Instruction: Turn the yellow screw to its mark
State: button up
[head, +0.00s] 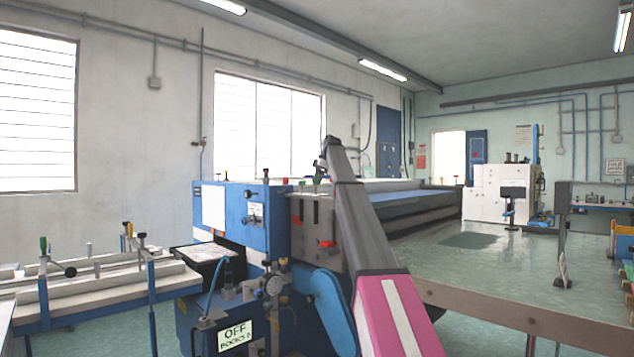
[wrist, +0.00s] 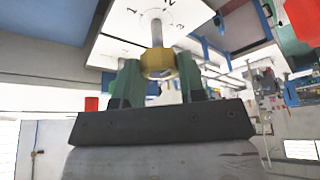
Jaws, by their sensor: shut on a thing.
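The yellow screw (wrist: 158,64) shows in the wrist view as a yellow hexagonal head on a pale metal shaft. The shaft meets a white plate (wrist: 190,14) with dark marks and numerals around it. My gripper (wrist: 157,72) has green fingers, one on each side of the yellow head, and is shut on it. In the head view my gripper (head: 320,172) is at the top of the blue machine (head: 235,214), small and partly hidden by my arm. I cannot make out the yellow screw there. Which mark the screw points to cannot be told.
A red knob (head: 266,174) and other small knobs stand along the machine's top. A red part (wrist: 303,20) is close at the upper right of the wrist view. A blue-framed bench (head: 90,295) stands at left.

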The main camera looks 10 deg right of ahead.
jog(key=shift+n, duration=0.5)
dwell(0.3)
jog(key=o, duration=0.9)
jog(key=shift+o, duration=0.2)
jog(key=shift+w+r, duration=0.1)
jog(key=shift+r, duration=0.05)
